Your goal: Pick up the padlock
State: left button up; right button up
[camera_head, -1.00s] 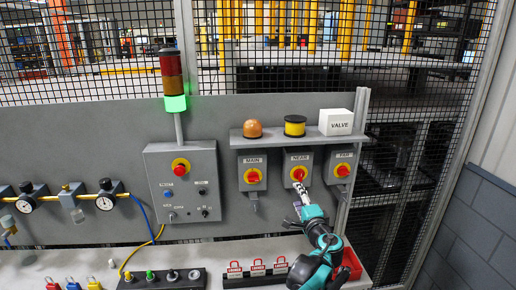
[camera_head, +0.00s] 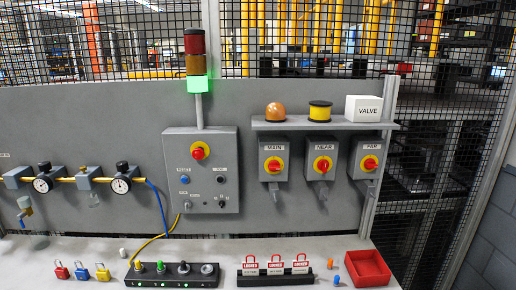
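Three small padlocks stand on the bench at the lower left: a red padlock (camera_head: 62,271), a blue padlock (camera_head: 81,271) and a yellow padlock (camera_head: 102,273). All three are upright, apart from each other, with their shackles up. Neither of my grippers shows in the head view now, so nothing is seen touching the padlocks.
A black strip with knobs (camera_head: 172,281) and a black rack of red-and-white "LOCKED" tags (camera_head: 275,269) stand on the bench (camera_head: 215,247). A red tray (camera_head: 368,269) is at the right. Switch boxes hang on the grey panel (camera_head: 105,112). A yellow hose crosses the bench beside the padlocks.

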aim_at(61, 273)
jog(key=j+u, duration=0.1)
jog(key=u, duration=1.45)
jog(key=i+j+z, duration=0.2)
jog(key=z, duration=0.25)
jog(key=i+j+z, duration=0.5)
jog(key=j+z, duration=0.2)
jog(key=z, duration=0.15)
